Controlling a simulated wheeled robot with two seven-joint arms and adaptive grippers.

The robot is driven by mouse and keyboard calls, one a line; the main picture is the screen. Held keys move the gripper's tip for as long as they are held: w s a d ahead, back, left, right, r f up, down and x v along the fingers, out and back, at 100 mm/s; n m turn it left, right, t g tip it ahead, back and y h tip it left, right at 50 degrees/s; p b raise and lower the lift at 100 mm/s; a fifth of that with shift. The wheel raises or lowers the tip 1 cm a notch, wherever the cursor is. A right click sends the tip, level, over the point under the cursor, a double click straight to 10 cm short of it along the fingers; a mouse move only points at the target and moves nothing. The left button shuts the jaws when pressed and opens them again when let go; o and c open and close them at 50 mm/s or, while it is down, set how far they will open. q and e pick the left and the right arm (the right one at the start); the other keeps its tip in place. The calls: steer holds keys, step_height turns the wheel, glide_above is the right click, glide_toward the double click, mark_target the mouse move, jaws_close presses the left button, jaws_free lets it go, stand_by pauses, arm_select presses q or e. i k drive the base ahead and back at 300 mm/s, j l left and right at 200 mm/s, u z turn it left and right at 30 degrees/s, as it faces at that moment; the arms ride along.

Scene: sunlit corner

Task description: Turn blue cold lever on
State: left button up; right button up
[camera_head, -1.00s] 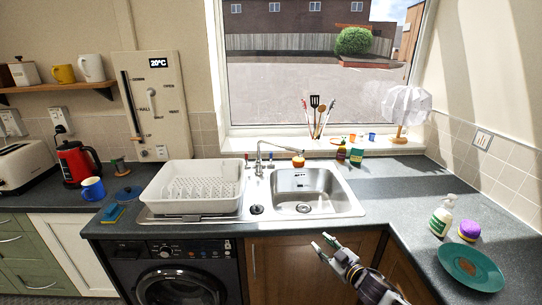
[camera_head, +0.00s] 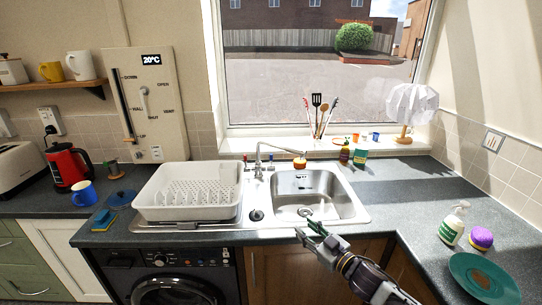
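The chrome tap (camera_head: 259,160) stands behind the sink (camera_head: 318,196), its spout reaching right over the bowl. A small lever sits on each side of its base, the left lever (camera_head: 246,158) and the right lever (camera_head: 271,158). They are too small here to be sure of which is blue or how each is turned. My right gripper (camera_head: 305,227) is over the front edge of the sink, in front of and below the tap, well apart from the levers. Its fingers are apart with nothing between them. My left gripper is out of view.
A white dish rack (camera_head: 188,190) stands on the drainer left of the tap. An orange-topped item (camera_head: 299,162) is by the spout end. A soap bottle (camera_head: 452,226) and green plate (camera_head: 484,280) are on the right counter.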

mark_target(270, 168)
steer(key=i, duration=1.25)
